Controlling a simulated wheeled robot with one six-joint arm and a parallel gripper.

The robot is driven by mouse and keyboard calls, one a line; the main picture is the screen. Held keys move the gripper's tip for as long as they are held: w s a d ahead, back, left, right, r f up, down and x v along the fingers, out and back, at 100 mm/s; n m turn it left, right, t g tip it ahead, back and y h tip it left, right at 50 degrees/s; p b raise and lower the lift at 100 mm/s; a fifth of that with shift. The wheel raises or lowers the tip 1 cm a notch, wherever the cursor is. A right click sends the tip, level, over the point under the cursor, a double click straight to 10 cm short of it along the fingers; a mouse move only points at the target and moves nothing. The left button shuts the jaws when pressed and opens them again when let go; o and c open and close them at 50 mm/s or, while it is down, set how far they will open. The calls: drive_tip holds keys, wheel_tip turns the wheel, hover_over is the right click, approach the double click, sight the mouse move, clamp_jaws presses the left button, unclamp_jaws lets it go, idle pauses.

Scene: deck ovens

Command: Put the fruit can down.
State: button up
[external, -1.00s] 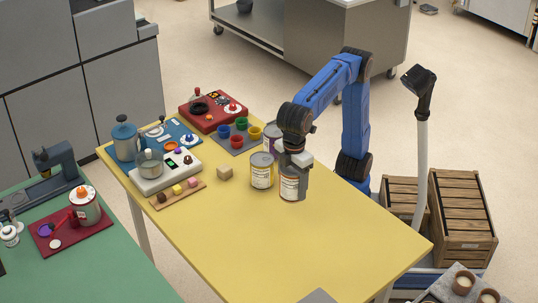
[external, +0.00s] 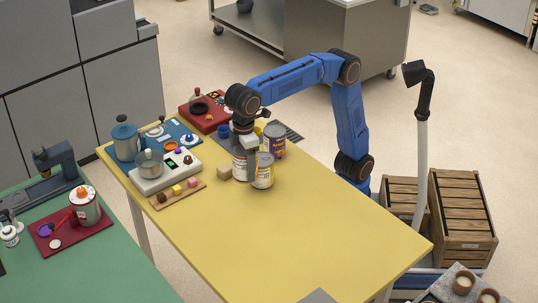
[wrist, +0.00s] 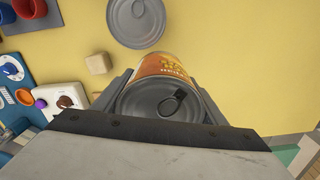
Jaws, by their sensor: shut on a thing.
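The fruit can (external: 239,168) is upright between my gripper's fingers (external: 243,152). The wrist view shows its orange label (wrist: 163,67) and its grey lid with a pull ring (wrist: 162,101), with a finger on each side. A second can (external: 264,171) with a pale and yellow label stands on the yellow table just to its right and nearer the camera, partly covering it. A third can (external: 274,141) with a purple and orange label stands behind on the right. Whether the held can's base touches the table cannot be told.
A small wooden cube (external: 225,172) lies close to the left of the held can. The table's front half (external: 270,240) is clear.

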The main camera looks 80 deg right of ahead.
drive_tip(key=w+d+m, duration=0.6)
drive_tip(key=w+d, duration=2.2)
drive_tip(key=w+d+r+m, duration=0.15)
drive_tip(key=w+d, duration=0.25)
drive_tip(key=d, duration=1.4)
drive_tip(key=w+d+m, duration=0.3)
drive_tip(key=w+d, duration=0.1)
drive_tip(key=d, duration=1.4)
drive_tip(key=s+d+f+m, duration=0.1)
drive_tip(key=s+d+f, duration=0.15)
drive_tip(key=d, duration=0.55)
drive_tip(key=s+d+f+m, duration=0.1)
drive_tip(key=s+d+f, duration=0.15)
drive_tip(key=d, duration=0.65)
drive_tip(key=s+d+f, duration=0.2)
drive_tip(key=s+d, duration=0.1)
drive_tip(key=d, duration=0.5)
drive_tip(key=s+d+f+m, duration=0.1)
drive_tip(key=s+d+f, duration=0.8)
drive_tip(key=s+d, duration=0.2)
drive_tip(key=s+d+f+m, duration=0.1)
drive_tip(key=s+d+f, duration=0.8)
drive_tip(key=s, duration=0.6)
drive_tip(key=shift+s+d, duration=0.35)
drive_tip(key=shift+d, duration=0.55)
drive_tip(key=shift+f, duration=0.1)
